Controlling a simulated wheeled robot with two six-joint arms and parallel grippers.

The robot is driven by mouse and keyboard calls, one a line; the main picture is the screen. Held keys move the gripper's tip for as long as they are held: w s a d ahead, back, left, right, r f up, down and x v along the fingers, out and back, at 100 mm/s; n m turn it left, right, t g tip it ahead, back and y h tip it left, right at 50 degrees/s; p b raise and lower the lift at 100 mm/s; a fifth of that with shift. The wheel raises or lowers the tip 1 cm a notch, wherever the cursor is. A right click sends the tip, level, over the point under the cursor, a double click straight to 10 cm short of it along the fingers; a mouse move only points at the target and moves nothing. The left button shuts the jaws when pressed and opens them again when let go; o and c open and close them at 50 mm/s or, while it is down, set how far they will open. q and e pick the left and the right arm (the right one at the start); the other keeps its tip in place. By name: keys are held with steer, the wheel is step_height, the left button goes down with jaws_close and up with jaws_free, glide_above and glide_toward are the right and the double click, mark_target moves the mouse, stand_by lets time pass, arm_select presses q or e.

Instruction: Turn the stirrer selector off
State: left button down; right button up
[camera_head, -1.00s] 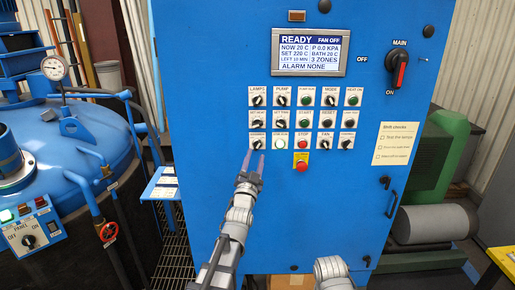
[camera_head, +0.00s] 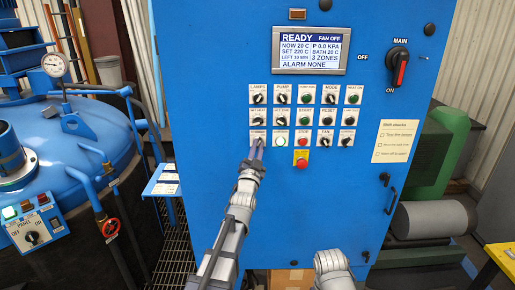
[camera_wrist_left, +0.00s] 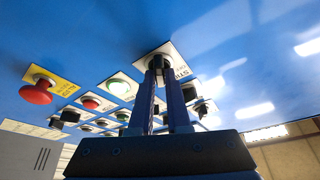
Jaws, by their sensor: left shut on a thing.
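The stirrer selector (camera_wrist_left: 153,56) is a small dark knob on a white plate at the left end of the bottom row of controls. In the left wrist view its label is partly visible, starting "STI". In the head view its plate (camera_head: 258,133) shows just above my fingers. My left gripper (camera_head: 257,147) reaches up from below and is shut on the knob. In the left wrist view the two fingers (camera_wrist_left: 161,72) are on either side of it. The fingers hide much of the knob, so I cannot tell its pointer's direction. My right gripper is not in view.
A green button (camera_head: 280,143) is close to the right of the knob, then a red stop button (camera_head: 303,142) and a red emergency button (camera_head: 301,162) on yellow. More knobs are just above. The display (camera_head: 311,50) reads READY. A blue tank (camera_head: 60,180) stands left.

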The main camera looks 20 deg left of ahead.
arm_select(q)
steer(key=shift+n+y, duration=0.3)
steer(key=shift+n, duration=0.3)
steer(key=shift+w+d+n+g+y, duration=0.1)
steer(key=shift+n+g+y, duration=0.25)
steer(key=shift+n+y, duration=1.65)
steer(key=shift+s+d+n+g+y, duration=0.1)
steer(key=shift+n+g+y, duration=0.4)
steer(key=shift+n, duration=2.75)
steer(key=shift+w+n+g+y, duration=0.1)
steer(key=shift+n+g+y, duration=0.15)
steer(key=shift+n+y, duration=1.8)
steer(key=shift+n+h, duration=0.55)
steer(key=shift+n, duration=0.45)
steer(key=c, duration=0.9)
jaws_free()
